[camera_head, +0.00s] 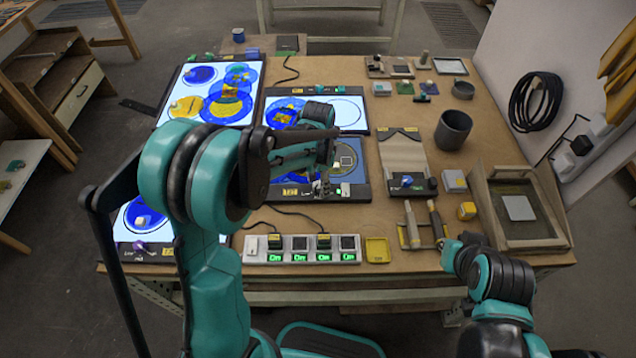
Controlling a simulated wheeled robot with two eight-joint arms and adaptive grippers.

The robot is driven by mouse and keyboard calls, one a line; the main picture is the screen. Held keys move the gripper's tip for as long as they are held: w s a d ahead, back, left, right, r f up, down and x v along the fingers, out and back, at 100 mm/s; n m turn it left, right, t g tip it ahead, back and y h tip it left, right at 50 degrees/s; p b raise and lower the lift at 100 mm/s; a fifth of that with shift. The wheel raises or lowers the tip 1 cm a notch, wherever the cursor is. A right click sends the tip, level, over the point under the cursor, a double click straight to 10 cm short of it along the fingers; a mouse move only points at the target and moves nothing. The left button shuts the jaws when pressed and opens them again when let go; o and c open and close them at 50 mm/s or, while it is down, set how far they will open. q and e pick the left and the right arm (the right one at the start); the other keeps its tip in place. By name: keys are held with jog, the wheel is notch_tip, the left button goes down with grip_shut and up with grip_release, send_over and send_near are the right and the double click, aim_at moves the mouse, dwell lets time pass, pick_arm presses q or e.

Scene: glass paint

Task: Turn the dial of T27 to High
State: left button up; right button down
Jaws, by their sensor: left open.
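A tile-like panel (350,190) with a dark front strip lies in the middle of the table. A yellow tag (290,192) sits at the left of that strip; its lettering is too small to read surely, so I cannot confirm it is T27. Small green-lit text shows on the strip by my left gripper (322,187). That gripper is open, pointing down over the strip's middle, and it covers the dial area. I cannot tell whether it touches a dial. My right gripper (462,243) is low at the table's front right, away from the panel, its fingers unclear.
A power strip (300,248) with several green "On" displays lies in front. Lit panels with blue and yellow glass (207,95) stand left and behind. A dark cup (453,129), brushes (411,223) and a wooden tray (519,207) are at the right.

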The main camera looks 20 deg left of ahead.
pick_arm(q)
jog(key=shift+c, duration=0.3)
grip_shut()
jog(key=shift+n, duration=0.3)
jog(key=n, duration=1.2)
jog(key=shift+n, duration=2.5)
